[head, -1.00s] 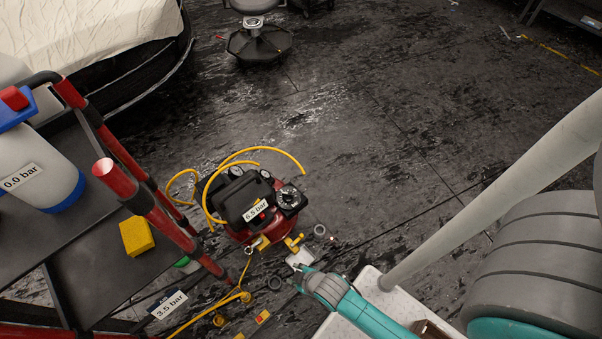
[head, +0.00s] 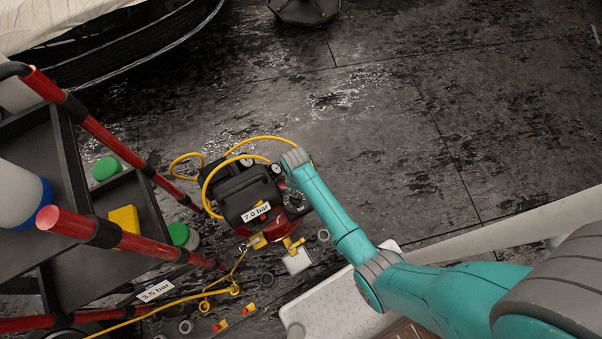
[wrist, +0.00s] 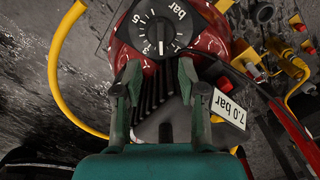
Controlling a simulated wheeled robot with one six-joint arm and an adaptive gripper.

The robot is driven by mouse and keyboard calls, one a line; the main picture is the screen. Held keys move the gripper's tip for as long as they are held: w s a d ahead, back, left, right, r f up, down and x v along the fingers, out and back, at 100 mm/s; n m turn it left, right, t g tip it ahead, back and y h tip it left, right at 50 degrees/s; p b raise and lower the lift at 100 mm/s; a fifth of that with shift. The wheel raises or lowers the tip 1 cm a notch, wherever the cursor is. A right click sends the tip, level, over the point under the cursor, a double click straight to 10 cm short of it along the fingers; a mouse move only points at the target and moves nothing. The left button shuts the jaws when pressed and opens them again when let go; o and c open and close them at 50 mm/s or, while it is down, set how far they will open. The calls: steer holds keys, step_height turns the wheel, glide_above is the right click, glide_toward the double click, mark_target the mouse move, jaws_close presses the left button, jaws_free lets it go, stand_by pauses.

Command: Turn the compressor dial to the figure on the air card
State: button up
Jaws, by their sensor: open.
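The red and black compressor (head: 238,192) stands on the floor; its tag (head: 256,212) reads 7.0 bar, also legible in the wrist view (wrist: 229,108). The air card (head: 155,290) reads 3.5 bar, beside the cart's lower edge.
A yellow hose (head: 262,140) loops around the compressor. The red-railed cart (head: 110,225) stands close on the left, with a yellow sponge (head: 124,219) on its shelf. Small fittings (head: 221,325) lie on the floor in front.

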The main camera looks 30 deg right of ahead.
step_height(320, 180, down, 10)
steer(key=shift+f, duration=0.15)
stand_by(0.4)
jaws_close()
